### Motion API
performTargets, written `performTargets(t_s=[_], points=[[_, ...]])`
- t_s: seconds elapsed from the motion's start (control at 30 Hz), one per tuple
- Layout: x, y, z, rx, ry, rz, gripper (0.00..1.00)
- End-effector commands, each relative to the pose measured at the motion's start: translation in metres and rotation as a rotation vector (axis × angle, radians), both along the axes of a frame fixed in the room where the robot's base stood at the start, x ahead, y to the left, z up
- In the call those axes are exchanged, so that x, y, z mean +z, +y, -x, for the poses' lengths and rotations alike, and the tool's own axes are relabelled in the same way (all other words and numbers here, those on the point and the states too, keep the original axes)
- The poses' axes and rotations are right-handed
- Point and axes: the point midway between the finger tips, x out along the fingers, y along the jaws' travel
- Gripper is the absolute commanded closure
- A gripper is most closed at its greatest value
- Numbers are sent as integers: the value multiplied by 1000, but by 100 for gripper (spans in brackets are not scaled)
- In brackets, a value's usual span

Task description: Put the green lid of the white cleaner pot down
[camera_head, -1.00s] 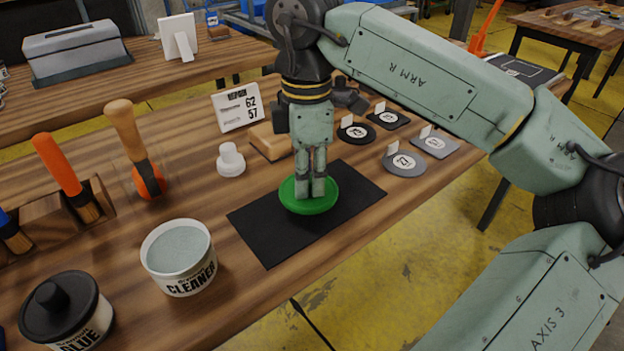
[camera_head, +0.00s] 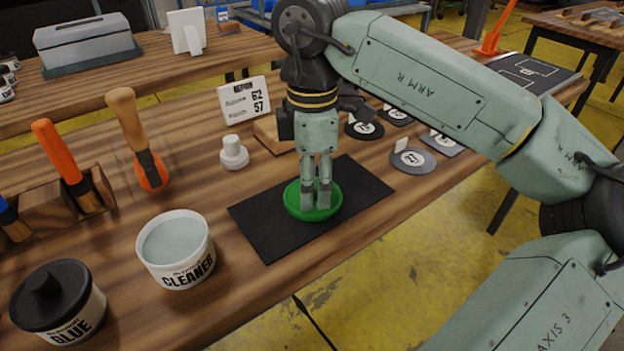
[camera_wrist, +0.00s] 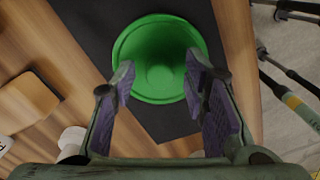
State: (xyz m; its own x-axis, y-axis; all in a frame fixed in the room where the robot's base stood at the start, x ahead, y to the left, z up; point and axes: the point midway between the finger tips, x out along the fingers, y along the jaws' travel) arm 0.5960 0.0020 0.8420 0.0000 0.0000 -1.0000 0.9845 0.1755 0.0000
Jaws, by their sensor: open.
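The round green lid (camera_head: 297,206) lies on the black mat (camera_head: 262,237) on the wooden bench. In the wrist view the lid (camera_wrist: 140,40) shows a round rim and a raised round centre. My gripper (camera_head: 316,203) points down over the lid. In the wrist view my gripper (camera_wrist: 157,82) has its two purple-padded fingers spread apart, with the lid's centre showing between them. Whether a fingertip still touches the lid is hard to tell. The white cleaner pot (camera_head: 188,272) stands uncovered to the left of the mat, its pale grey contents showing.
A glue pot (camera_head: 70,325) with a black lid stands front left. Brushes stand behind it, one with a wooden handle (camera_head: 126,115). The mat's right part is bare.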

Motion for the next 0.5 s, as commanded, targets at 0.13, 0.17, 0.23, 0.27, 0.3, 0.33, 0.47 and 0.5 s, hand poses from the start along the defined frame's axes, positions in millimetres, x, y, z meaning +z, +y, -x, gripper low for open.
performTargets(t_s=[0.13,0.17,0.23,0.27,0.3,0.33,0.47,0.5], points=[[0,0,0,0,0,0,60],[1,0,0,0,0,0,60],[5,0,0,1,0,-1,60],[7,0,0,0,-1,0,60],[12,0,-1,-2,-2,2,60],[16,0,-1,-3,-3,1,60],[43,0,-1,-3,-3,2,60],[53,0,-1,-4,-4,2,60]])
